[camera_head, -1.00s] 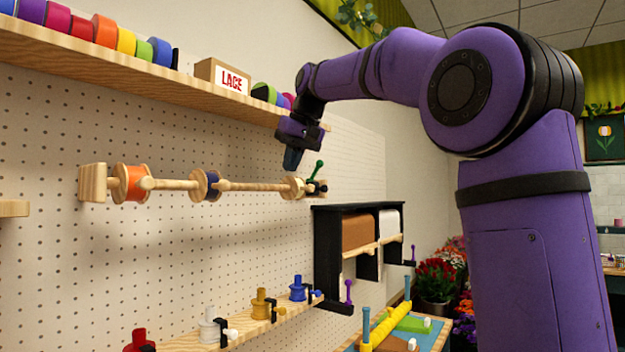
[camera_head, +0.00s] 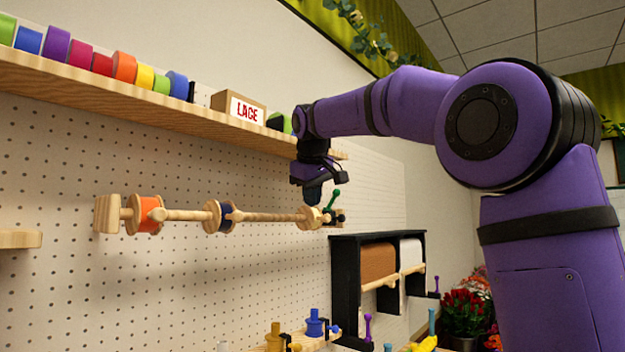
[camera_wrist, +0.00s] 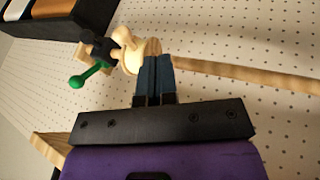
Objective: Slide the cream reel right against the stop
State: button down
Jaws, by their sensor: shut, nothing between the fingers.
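The cream reel (camera_head: 310,218) sits on the right end of a wooden rod (camera_head: 265,216) fixed to the pegboard. Just right of it is the black stop (camera_head: 336,217) with a green lever (camera_head: 333,199). My gripper (camera_head: 314,203) points down at the reel from above, fingers shut and empty. In the wrist view my fingertips (camera_wrist: 156,60) are beside the rod-side face of the cream reel (camera_wrist: 139,48), touching or nearly so. The black stop (camera_wrist: 106,48) is close on its other side; I cannot tell whether a small gap remains.
An orange reel (camera_head: 148,214) and a dark blue reel (camera_head: 222,216) are farther left on the rod. A shelf (camera_head: 120,98) with ribbon rolls and the LACE box (camera_head: 238,107) runs above. A black holder (camera_head: 345,285) with paper rolls stands below right.

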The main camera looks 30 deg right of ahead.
aim_at(314, 218)
jog(key=d, duration=0.1)
jog(key=w+d+f, duration=0.2)
jog(key=shift+w+d+f, duration=0.1)
jog(key=shift+d+f, duration=0.15)
jog(key=shift+d, duration=0.15)
jog(key=d, duration=0.1)
jog(key=w+d, duration=0.1)
jog(key=d, duration=0.2)
jog(key=shift+w+d, duration=0.1)
jog(key=shift+w, duration=0.25)
